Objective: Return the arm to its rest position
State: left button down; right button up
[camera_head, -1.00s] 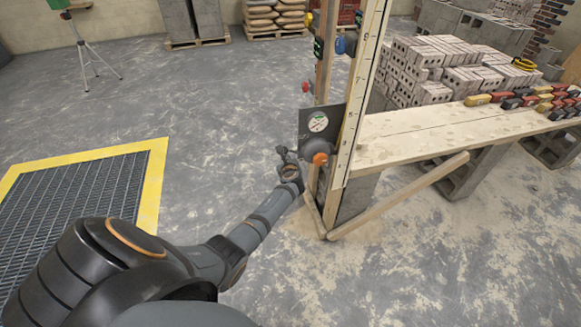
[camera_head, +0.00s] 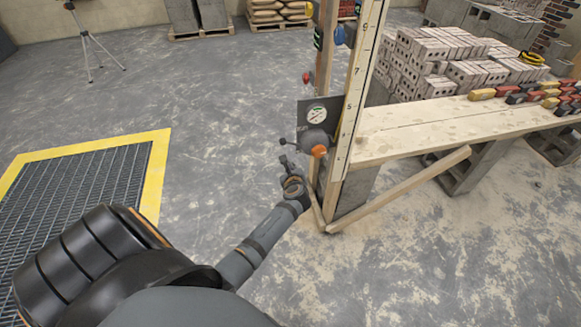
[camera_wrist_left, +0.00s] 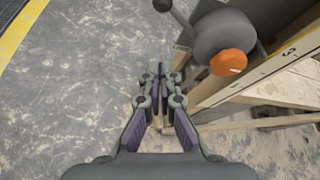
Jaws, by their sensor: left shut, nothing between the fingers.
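My left arm comes in from the lower left in the head view. Its gripper (camera_head: 287,163) is beside the wooden post frame, just below a grey rounded device with an orange knob (camera_head: 319,150). In the left wrist view the left gripper (camera_wrist_left: 160,72) is shut and empty, its fingertips close together over the floor. The grey device (camera_wrist_left: 222,35) with its dark lever (camera_wrist_left: 164,6) and orange knob (camera_wrist_left: 228,62) is just ahead and to the right, apart from the fingers. My right gripper does not show.
A post with a number scale (camera_head: 358,90) and a plank bench (camera_head: 430,130) stand at the right. A diagonal wooden brace (camera_head: 400,190) runs down to the floor. A yellow-edged grate (camera_head: 90,190) lies at the left. Bare floor (camera_head: 220,110) lies between.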

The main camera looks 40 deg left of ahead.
pick_arm(q)
jog(key=s+d+f+n+g+h, duration=0.25)
jog(key=s+f, duration=0.35)
jog(key=f, duration=0.3)
jog(key=s+d+f+n+g+h, duration=0.1)
jog(key=s+f+n, duration=0.4)
jog(key=f, duration=0.4)
jog(key=s+d+f+n+g+h, duration=0.1)
jog(key=s+d+f+n+h, duration=0.1)
jog(key=s+f, duration=0.6)
jog(key=s+d+f+n+g, duration=0.1)
jog(key=s+f+n, duration=0.3)
jog(key=s, duration=0.5)
jog(key=s+d+f+n+g+h, duration=0.1)
jog(key=s+f+n, duration=0.3)
jog(key=s, duration=0.6)
jog(key=s+d+f+n+g+h, duration=0.1)
jog(key=s+d+f+n+g, duration=0.1)
jog(key=s+f+n, duration=0.3)
jog(key=s+n, duration=0.1)
jog(key=s, duration=0.3)
jog(key=shift+s+d, duration=0.2)
jog(key=shift+d, duration=0.15)
